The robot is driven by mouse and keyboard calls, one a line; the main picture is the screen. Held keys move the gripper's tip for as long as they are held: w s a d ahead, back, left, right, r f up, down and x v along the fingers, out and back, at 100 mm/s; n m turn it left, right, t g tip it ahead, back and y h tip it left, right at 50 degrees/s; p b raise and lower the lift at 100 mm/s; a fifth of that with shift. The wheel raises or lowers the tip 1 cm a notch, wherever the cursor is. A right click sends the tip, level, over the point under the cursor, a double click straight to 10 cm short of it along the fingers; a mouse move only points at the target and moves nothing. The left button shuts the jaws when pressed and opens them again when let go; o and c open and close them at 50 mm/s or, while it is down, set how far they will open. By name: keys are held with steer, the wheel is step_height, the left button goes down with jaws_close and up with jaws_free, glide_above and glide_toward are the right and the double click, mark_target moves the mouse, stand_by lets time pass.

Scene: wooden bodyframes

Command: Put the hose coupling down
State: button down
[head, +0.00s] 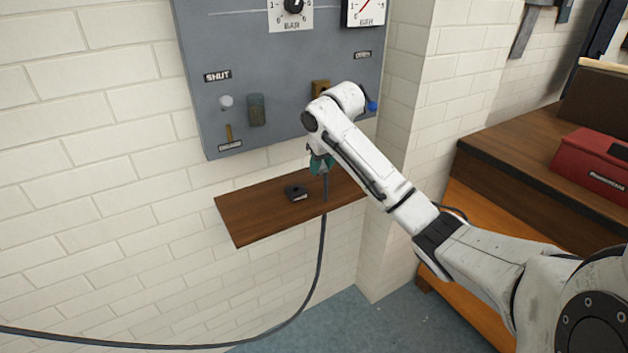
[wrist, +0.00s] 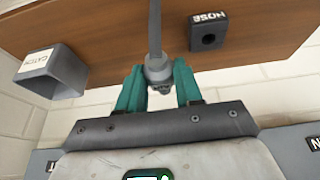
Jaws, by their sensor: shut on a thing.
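My gripper (head: 321,163) has teal fingers and is shut on the grey hose coupling, pointing down over the brown wooden shelf (head: 243,212). In the wrist view the fingers (wrist: 159,90) close on both sides of the coupling (wrist: 157,71), and the dark hose (wrist: 155,30) runs away from it. In the head view the hose (head: 321,245) hangs past the shelf's front edge and curves off left. A small dark block (head: 296,193) sits on the shelf left of my gripper; in the wrist view this block (wrist: 208,32) has a hole and reads HOSE. I cannot tell whether the coupling touches the shelf.
A grey open box labelled CATCH (wrist: 52,73) shows in the wrist view, on the opposite side from the block. A grey panel (head: 230,60) with gauges and a lever hangs above the shelf. A red toolbox (head: 592,165) stands on a bench at right. The shelf's left end is clear.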

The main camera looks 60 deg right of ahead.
mark_target(312, 187)
steer(key=w+f, duration=0.2)
steer(key=f, duration=0.1)
steer(key=shift+w+d, duration=0.25)
steer(key=shift+d, duration=0.05)
steer(key=shift+f, duration=1.55)
steer(key=shift+f, duration=0.2)
steer(key=c, duration=1)
jaws_free()
steer(key=shift+c, duration=0.2)
